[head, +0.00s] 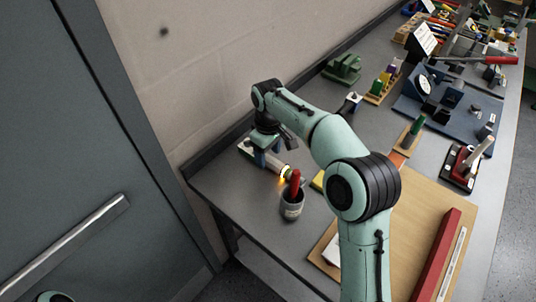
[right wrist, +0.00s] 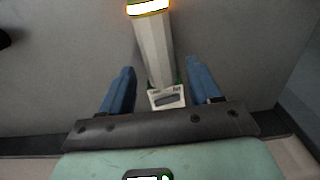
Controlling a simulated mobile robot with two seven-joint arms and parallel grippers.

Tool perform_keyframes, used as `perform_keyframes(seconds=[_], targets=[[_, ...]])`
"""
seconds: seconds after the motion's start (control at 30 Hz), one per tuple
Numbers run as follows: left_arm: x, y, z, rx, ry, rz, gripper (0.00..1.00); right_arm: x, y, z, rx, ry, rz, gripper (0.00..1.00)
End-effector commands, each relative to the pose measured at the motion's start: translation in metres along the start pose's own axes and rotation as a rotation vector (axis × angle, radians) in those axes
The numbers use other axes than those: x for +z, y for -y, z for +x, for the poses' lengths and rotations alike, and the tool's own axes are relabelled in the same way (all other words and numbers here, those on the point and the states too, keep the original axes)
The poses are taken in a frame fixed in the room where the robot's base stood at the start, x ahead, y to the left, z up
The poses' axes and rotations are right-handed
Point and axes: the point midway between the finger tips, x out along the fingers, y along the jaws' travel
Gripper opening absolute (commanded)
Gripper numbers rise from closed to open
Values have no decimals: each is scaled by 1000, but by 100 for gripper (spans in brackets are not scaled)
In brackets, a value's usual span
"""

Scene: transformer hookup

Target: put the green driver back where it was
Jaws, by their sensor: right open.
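My right gripper (head: 267,157) points down over the far left corner of the bench, with its blue fingers apart. In the right wrist view its open fingers (right wrist: 160,92) stand on either side of a pale grey, long device (right wrist: 155,50) with a small display and a glowing yellow-orange band. Gaps show on both sides of the device. In the head view this device (head: 246,148) lies on the bench, partly hidden by the gripper. A green upright handle (head: 415,126) stands in a wooden block; I cannot tell whether it is the green driver. My left gripper is out of view.
A grey cup (head: 291,207) with a red-handled tool stands close to the right gripper. A wooden board (head: 413,196) carries a long red bar (head: 436,254). A coloured-peg rack (head: 381,88) and a blue tray (head: 457,117) lie farther right. A wall backs the bench.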

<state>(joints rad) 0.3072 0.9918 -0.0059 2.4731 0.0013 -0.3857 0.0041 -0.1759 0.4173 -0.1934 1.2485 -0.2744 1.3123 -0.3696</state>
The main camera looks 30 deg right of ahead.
Motion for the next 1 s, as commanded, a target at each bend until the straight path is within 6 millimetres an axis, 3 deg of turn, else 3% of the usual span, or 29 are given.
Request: perform_keyframes(seconds=[0.3,0.5,1.0], targets=[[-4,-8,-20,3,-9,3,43,-1,0,-72,2,-5,-1,62],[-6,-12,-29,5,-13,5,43,-1,0,-101,1,-3,-1,62],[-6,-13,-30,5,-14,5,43,0,0,-108,0,0,-1,62]])
